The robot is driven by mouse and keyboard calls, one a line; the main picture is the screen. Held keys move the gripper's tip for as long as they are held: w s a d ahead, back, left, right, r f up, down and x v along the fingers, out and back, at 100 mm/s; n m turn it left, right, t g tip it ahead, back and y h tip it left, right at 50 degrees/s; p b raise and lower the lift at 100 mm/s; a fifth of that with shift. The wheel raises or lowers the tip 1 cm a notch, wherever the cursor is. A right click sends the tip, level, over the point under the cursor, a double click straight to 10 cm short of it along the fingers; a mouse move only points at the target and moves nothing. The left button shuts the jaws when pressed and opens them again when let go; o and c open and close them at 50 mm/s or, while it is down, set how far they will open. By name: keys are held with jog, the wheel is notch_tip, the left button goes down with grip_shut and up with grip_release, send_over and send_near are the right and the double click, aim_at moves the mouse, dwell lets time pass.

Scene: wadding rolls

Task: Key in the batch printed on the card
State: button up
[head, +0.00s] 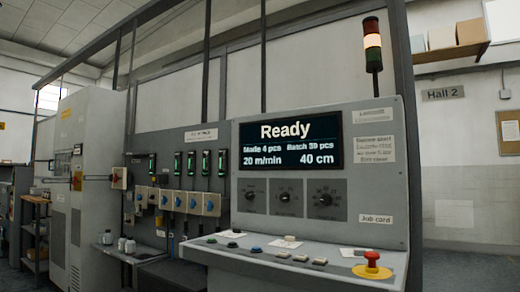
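The display (299,141) on the grey control panel reads "Ready", "Made 4 pcs", "20 m/min", "40 cm" and a batch figure that looks like 39 pcs. Three dark dials (250,196) sit in a row below it. A label (375,219) at the panel's lower right reads "Job card". A pale flat piece (353,252) lies on the ledge beneath it; I cannot read any print or tell whether it is the card. Several buttons (283,254) line the sloping ledge, with a red mushroom button (371,262) at the right. My gripper is not in view.
A signal tower (372,44) above the panel shows its middle lamp lit. Small bottles (126,245) stand on a low shelf.

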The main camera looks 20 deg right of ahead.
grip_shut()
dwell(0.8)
